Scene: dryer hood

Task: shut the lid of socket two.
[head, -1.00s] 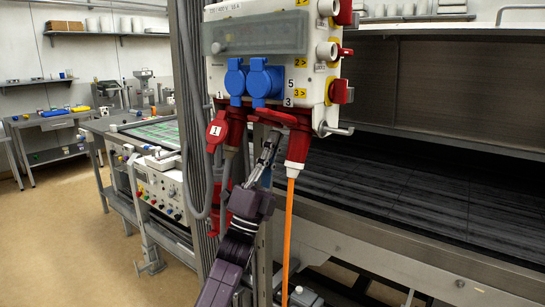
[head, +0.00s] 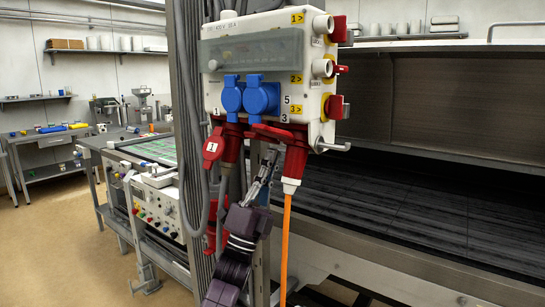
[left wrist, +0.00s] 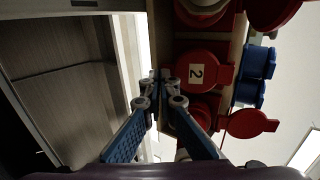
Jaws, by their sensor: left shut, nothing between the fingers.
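The lid of socket two (left wrist: 195,73) is a red round cap marked "2". In the left wrist view it faces me and appears to lie over its socket; I cannot tell whether it is fully flush. My left gripper (left wrist: 163,76) is shut and empty, its fingertips at the lid's left edge; contact is unclear. In the head view my left gripper (head: 269,160) is under the socket box (head: 260,50), between the red lid marked "1" (head: 213,147) and a red plug with an orange cable (head: 294,162). My right gripper is not in view.
The open lid of socket one (left wrist: 252,123) juts out close to the gripper. Blue sockets (head: 262,95) sit above. A metal post (head: 190,130) stands left of the box, and the dark oven belt (head: 420,210) lies at right.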

